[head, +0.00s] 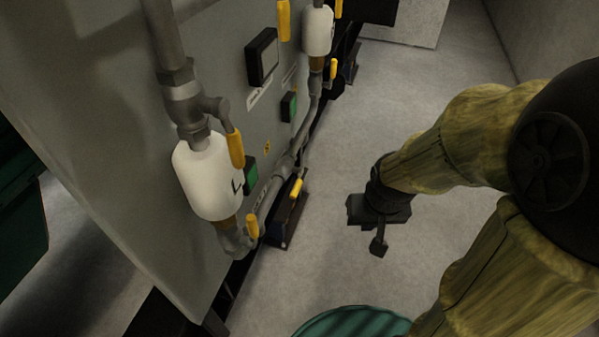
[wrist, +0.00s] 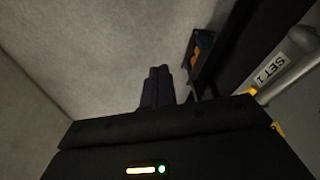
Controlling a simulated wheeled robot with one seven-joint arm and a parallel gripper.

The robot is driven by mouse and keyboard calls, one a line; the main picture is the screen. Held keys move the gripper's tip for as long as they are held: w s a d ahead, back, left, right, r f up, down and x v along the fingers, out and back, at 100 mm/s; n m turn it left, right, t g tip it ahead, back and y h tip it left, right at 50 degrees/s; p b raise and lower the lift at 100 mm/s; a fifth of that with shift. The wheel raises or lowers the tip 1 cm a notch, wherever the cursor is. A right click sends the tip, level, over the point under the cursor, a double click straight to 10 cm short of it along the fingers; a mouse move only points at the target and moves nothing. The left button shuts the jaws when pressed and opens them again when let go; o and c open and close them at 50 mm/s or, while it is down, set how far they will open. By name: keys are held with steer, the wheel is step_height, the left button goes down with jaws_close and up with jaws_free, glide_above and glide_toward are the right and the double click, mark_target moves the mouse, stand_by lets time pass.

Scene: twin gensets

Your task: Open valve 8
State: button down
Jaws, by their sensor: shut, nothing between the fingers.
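Several yellow valve handles show along the grey cabinet in the head view. One handle (head: 236,149) hangs by the upper fitting of the near white filter, and a smaller one (head: 253,226) is at its lower end. Another yellow handle (head: 297,187) sits on a dark blue box lower down. No number 8 is readable, so I cannot tell which is valve 8. My gripper (head: 379,247) is shut and empty, over the floor to the right of the cabinet, apart from every handle. Its closed fingers show in the wrist view (wrist: 157,86).
The near white filter (head: 207,178) and a far one (head: 317,30) stick out from the cabinet (head: 98,103) with grey pipes. A green ribbed round thing (head: 353,322) stands at the bottom. The floor (head: 335,250) between is clear.

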steer(key=shift+r, duration=0.1)
step_height(320, 180, up, 13)
steer(key=m+g+y+p, duration=0.2)
steer(key=m+p, duration=0.2)
steer(key=p, duration=2.4)
glide_above(297, 187)
steer(key=s+d, duration=0.1)
steer(key=d, duration=0.2)
steer(key=shift+s+r, duration=0.15)
steer(key=f, duration=0.4)
steer(key=a+f, duration=0.1)
steer(key=f, duration=0.4)
steer(key=w+a+f, duration=0.1)
steer(key=f, duration=0.3)
steer(key=shift+a+f+b, duration=0.25)
steer(key=shift+f+b, duration=0.05)
steer(key=shift+f, duration=0.05)
